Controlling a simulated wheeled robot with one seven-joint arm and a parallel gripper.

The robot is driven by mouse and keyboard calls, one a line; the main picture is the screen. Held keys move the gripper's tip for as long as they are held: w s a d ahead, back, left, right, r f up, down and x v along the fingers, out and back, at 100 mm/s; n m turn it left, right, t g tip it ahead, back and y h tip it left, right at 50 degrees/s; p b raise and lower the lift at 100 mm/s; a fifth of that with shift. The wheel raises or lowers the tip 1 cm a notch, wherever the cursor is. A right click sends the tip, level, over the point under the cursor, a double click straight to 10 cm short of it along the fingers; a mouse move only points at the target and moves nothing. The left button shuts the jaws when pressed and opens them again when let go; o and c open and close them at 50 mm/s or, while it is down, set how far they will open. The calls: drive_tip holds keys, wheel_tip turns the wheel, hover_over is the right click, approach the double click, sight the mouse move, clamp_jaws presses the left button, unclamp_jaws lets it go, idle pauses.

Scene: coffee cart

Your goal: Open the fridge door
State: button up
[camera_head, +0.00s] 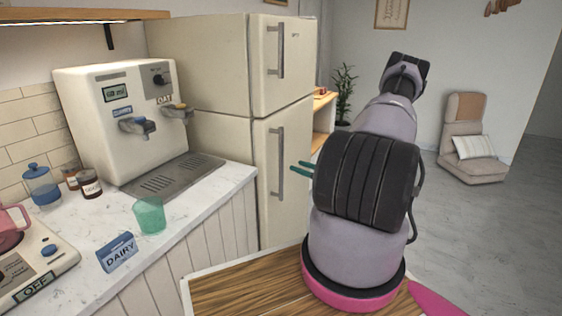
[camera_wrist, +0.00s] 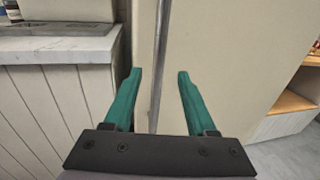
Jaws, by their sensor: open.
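The cream fridge (camera_head: 221,143) stands behind the end of the counter, with an upper and a lower door. Both doors look shut. The upper door has a grey vertical handle (camera_head: 281,50), and the lower door (camera_head: 297,148) has another grey vertical handle (camera_head: 277,163). My gripper (camera_head: 303,167) points its teal fingers left towards the lower door. In the wrist view my gripper (camera_wrist: 157,74) is open, and a vertical handle bar (camera_wrist: 158,70) shows between its fingers, touching neither. My arm hides part of the area right of the fridge.
The marble counter (camera_head: 75,240) at left holds a drink dispenser (camera_head: 118,90), jars, a green cup (camera_head: 149,214) and a dairy sign (camera_head: 117,252). A wooden shelf (camera_wrist: 292,102) stands right of the fridge. Open floor (camera_head: 470,230) lies at right, with a floor chair (camera_head: 468,140).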

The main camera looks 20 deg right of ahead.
drive_tip(key=x, duration=0.9)
drive_tip(key=shift+w+a, duration=0.25)
drive_tip(key=shift+w, duration=0.05)
clamp_jaws()
idle(1.0)
